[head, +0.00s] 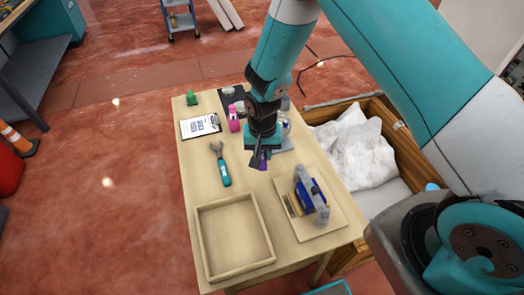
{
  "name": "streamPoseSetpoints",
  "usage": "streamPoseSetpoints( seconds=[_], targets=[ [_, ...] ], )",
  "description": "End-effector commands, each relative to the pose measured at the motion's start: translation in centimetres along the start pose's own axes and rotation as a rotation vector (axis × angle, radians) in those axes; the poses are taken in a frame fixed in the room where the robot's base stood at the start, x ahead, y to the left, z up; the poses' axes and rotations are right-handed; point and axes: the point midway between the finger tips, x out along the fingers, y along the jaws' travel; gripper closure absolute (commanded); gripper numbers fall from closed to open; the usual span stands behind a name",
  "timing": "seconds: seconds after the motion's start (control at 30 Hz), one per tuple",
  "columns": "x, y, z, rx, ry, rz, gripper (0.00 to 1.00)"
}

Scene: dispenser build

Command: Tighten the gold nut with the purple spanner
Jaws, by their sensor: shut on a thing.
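My gripper (262,158) hangs over the middle of the wooden table and points down. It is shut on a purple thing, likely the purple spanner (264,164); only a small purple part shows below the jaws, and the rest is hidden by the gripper. A grey and blue device (311,195) stands on a wooden board (326,222) to the right of and nearer than my gripper. I cannot make out the gold nut in this view.
A spanner with a teal handle (225,175) lies left of my gripper. An empty wooden tray (203,238) sits at the near left. A clipboard (200,126), a pink bottle (233,119) and a green item (191,98) stand farther back. A crate with white bags (352,148) is at the right.

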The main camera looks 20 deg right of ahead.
Motion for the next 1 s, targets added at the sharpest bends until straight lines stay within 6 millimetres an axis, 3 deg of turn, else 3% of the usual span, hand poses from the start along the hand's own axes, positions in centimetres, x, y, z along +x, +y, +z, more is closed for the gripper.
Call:
streamPoseSetpoints(
  seconds=[0.7, 1.0],
  targets=[
    [-3.7, 0.0, 0.0, 0.000, 0.000, 0.000, 1.00],
    [-4.0, 0.0, 0.0, 0.000, 0.000, 0.000, 1.00]
  ],
)
